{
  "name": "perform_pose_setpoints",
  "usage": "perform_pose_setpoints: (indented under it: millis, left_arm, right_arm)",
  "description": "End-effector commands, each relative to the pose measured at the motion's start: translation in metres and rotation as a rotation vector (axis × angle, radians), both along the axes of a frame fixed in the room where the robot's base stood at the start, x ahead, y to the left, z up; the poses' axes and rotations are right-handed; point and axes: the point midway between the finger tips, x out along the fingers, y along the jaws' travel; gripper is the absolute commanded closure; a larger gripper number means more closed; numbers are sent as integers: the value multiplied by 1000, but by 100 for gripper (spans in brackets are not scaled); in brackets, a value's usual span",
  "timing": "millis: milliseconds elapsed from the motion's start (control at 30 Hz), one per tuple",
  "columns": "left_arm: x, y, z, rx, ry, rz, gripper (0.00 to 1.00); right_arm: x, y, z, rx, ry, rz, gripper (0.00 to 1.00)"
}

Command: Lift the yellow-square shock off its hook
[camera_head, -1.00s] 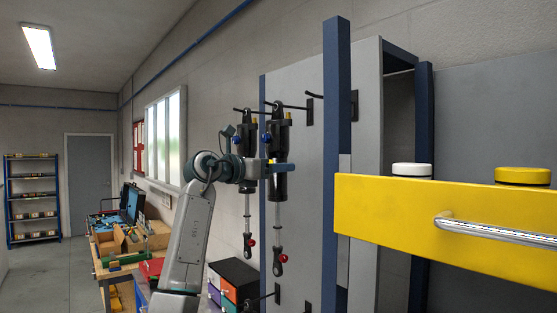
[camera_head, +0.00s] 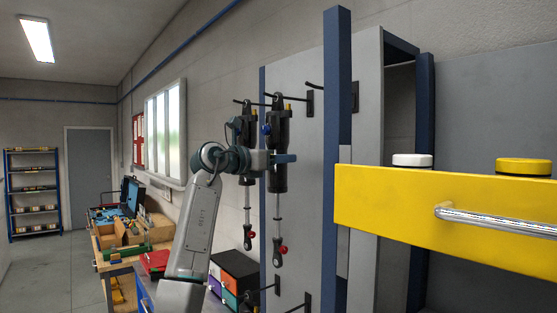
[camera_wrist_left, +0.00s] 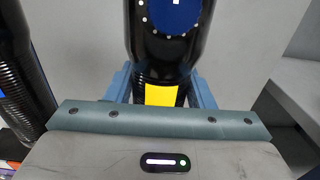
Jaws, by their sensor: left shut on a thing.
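The yellow-square shock (camera_head: 281,130), a black damper with a blue knob and a thin silver rod, hangs upright by its top eye at a hook (camera_head: 298,108) on the grey panel. My left gripper (camera_head: 285,158) is shut on its black body, below the knob. In the left wrist view the yellow square (camera_wrist_left: 160,95) shows on the shock's body, between the blue fingers of my left gripper (camera_wrist_left: 160,90). The shock's lower end (camera_head: 278,255), with a red knob, hangs free. My right gripper is not in view.
A second, similar shock (camera_head: 248,130) hangs close by on the left. A blue post (camera_head: 337,150) stands to the right. A yellow beam (camera_head: 440,215) with a metal bar crosses the right foreground. Coloured drawers (camera_head: 235,275) stand below.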

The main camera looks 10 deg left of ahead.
Motion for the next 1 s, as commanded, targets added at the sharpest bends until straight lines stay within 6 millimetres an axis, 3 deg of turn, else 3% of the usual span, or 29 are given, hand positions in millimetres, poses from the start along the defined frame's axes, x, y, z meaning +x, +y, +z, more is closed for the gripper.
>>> perform_pose_setpoints:
  millis: [33, 100, 1000]
  left_arm:
    - [0, 0, 1, -1, -2, 1, 87]
    - [0, 0, 1, -1, -2, 1, 100]
    - [-12, 9, 5, -2, -1, 1, 100]
  right_arm:
    - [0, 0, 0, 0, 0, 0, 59]
    - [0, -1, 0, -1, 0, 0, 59]
    - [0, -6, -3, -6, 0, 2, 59]
